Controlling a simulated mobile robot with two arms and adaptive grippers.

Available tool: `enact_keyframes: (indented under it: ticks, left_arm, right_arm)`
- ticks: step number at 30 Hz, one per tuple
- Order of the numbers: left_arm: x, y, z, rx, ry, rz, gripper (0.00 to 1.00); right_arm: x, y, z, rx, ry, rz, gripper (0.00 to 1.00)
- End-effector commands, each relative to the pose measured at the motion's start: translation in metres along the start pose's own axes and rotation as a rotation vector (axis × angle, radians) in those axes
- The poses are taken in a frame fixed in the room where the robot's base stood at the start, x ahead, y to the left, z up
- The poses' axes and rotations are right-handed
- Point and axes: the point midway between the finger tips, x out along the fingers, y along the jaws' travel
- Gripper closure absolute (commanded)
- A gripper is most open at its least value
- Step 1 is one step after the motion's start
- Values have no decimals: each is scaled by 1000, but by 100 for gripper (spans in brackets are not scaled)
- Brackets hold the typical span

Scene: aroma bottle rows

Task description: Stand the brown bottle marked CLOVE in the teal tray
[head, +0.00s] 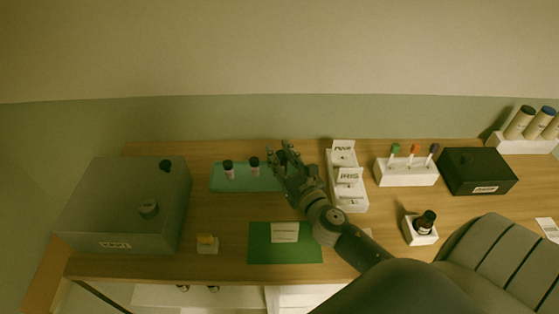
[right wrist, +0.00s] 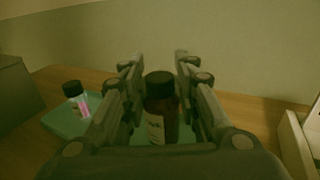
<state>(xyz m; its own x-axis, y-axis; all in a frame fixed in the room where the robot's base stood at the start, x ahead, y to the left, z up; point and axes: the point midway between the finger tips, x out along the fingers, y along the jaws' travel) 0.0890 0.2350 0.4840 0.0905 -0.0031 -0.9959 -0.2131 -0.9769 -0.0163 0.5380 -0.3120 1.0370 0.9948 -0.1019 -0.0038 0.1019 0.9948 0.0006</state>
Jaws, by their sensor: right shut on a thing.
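My right gripper (head: 283,152) is at the right end of the teal tray (head: 243,185) in the head view. In the right wrist view it is shut around a brown bottle (right wrist: 160,95) with a black cap and pale label. The bottle is upright; its label is too blurred to read. The gripper hides it in the head view, and I cannot tell whether its base touches the tray. Two dark-capped bottles (head: 228,169) (head: 254,166) stand in the tray left of the gripper; one with a pink label shows in the right wrist view (right wrist: 76,98). My left gripper is not seen.
White labelled racks (head: 347,187) stand just right of my right arm. A green mat (head: 262,250) lies in front; a grey box (head: 120,205) stands left.

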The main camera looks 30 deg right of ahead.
Motion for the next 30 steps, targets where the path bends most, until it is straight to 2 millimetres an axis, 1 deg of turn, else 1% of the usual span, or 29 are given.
enact_keyframes:
  ticks: [1,3,10,14,15,17,18,30]
  left_arm:
    - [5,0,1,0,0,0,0]
    - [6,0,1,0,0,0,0]
    - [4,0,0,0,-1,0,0]
    - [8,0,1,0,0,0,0]
    - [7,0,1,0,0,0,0]
    - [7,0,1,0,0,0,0]
    - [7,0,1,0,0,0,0]
    - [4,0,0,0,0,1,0]
  right_arm:
    - [0,0,-8,1,0,-2,97]
    - [0,0,-11,1,0,0,97]
    - [0,0,-10,-1,-1,1,97]
    - [0,0,-14,-1,0,1,97]
    - [0,0,-13,-1,0,1,66]
    - [0,0,-13,-1,0,1,52]
    - [0,0,-13,-1,0,1,51]
    - [-2,0,-10,-1,1,1,51]
